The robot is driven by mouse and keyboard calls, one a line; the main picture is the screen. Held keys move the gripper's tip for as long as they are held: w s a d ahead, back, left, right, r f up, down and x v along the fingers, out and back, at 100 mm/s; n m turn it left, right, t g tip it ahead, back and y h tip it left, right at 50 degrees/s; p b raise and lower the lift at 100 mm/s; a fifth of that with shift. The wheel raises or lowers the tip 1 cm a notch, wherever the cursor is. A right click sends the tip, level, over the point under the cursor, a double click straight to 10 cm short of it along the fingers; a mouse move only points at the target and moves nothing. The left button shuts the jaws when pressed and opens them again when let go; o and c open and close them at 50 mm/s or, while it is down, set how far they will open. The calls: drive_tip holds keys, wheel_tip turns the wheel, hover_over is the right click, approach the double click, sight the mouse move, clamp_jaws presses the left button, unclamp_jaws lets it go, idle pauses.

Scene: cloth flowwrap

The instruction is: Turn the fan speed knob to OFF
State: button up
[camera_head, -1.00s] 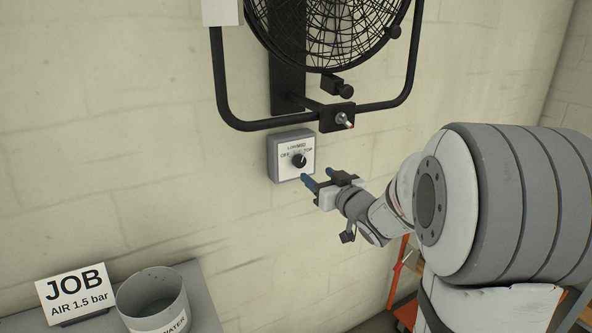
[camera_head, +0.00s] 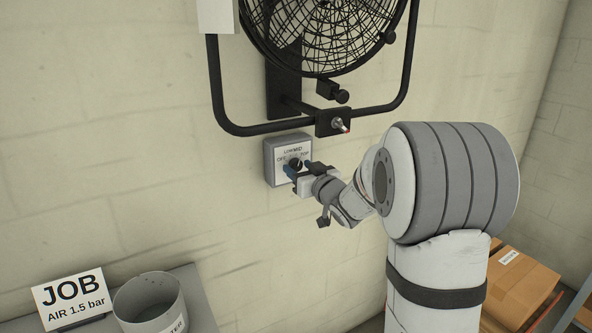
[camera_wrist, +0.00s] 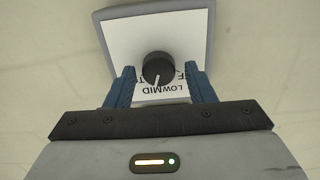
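The fan speed knob (camera_wrist: 158,69) is a round black knob with a white pointer line, on a white panel marked OFF, LOW, MID and TOP in a grey wall box (camera_head: 272,162). In the wrist view the panel is upside down, and the pointer line reaches toward the LOW and MID lettering. My gripper (camera_head: 298,168) is at the box; in the wrist view its two blue fingers (camera_wrist: 160,88) stand apart on either side of the knob. A gap shows between each finger and the knob. Part of the lettering is hidden by the knob and fingers.
A black fan (camera_head: 318,30) on a tubular bracket hangs just above the box. A JOB sign (camera_head: 68,299) and a grey bucket (camera_head: 149,301) stand on a bench at lower left. Cardboard boxes (camera_head: 520,278) are at lower right. The wall left of the box is clear.

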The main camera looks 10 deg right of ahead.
drive_tip(key=c, duration=0.7)
drive_tip(key=shift+o, duration=0.2)
drive_tip(key=shift+a, duration=0.45)
drive_tip(key=shift+d+f, duration=0.1)
drive_tip(key=shift+d, duration=0.25)
drive_tip(key=shift+c, duration=0.7)
drive_tip(key=n+b, duration=0.1)
drive_tip(key=b, duration=0.1)
drive_tip(key=n+b, duration=0.1)
drive_tip(key=b, duration=0.1)
drive_tip(key=shift+f+n, duration=0.25)
drive_tip(key=shift+n, duration=0.15)
drive_tip(key=n+b, duration=0.5)
drive_tip(key=b, duration=0.1)
drive_tip(key=n+b, duration=0.4)
drive_tip(key=shift+n, duration=0.4)
drive_tip(key=shift+n+b, duration=1.1)
drive_tip(key=shift+n, duration=0.5)
